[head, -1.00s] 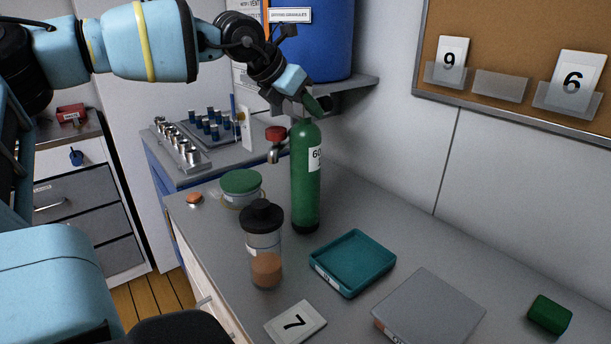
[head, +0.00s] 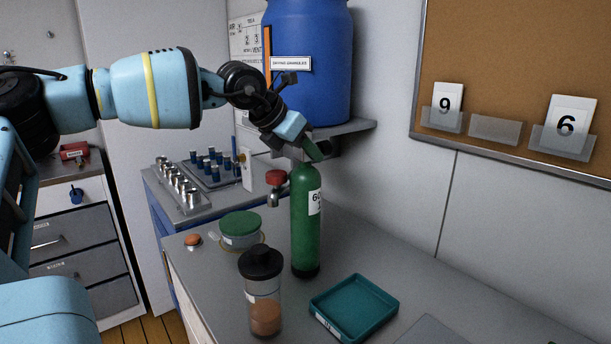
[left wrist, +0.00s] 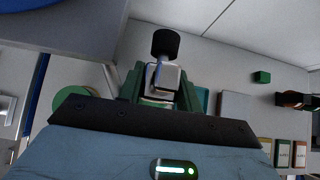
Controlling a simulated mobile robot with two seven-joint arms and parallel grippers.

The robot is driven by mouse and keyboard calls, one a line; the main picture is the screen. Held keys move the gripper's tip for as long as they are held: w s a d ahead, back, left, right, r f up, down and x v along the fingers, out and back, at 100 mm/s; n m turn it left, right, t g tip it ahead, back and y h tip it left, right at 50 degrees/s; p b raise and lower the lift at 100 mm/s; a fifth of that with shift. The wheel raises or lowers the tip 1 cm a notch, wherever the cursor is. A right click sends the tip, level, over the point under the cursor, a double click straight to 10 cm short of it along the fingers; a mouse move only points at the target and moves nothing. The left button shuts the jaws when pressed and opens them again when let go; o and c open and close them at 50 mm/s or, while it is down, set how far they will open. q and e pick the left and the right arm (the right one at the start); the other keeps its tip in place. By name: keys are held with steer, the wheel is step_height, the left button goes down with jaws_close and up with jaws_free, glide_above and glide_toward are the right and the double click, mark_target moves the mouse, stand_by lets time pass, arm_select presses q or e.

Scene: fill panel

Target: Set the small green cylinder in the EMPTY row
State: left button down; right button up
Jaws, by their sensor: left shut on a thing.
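A green cylinder (head: 306,220) with a white label and a black base stands upright on the grey bench in the head view. My left gripper (head: 308,148) is at its top, coming down from the upper left. In the left wrist view, the green jaws of my left gripper (left wrist: 160,85) are shut on a silver valve block (left wrist: 166,78) with a black knob (left wrist: 165,43) beyond it. The cylinder's body is hidden in that view. I can read no EMPTY label. My right gripper is not in view.
A clear jar (head: 263,300) with a black lid, a teal tray (head: 375,327) and a green-lidded tub (head: 241,243) stand near the cylinder. A red-topped fitting (head: 275,178) shows at its left. A blue drum (head: 320,90) sits on a shelf behind.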

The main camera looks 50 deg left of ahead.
arm_select(q)
step_height(320, 180, up, 8)
steer(key=shift+f, duration=0.15)
steer(key=s+d+b, duration=0.1)
steer(key=d+b, duration=0.3)
steer(key=d, duration=1.4)
steer(key=shift+s, duration=0.25)
steer(key=shift+s+f, duration=0.1)
steer(key=shift+f, duration=0.05)
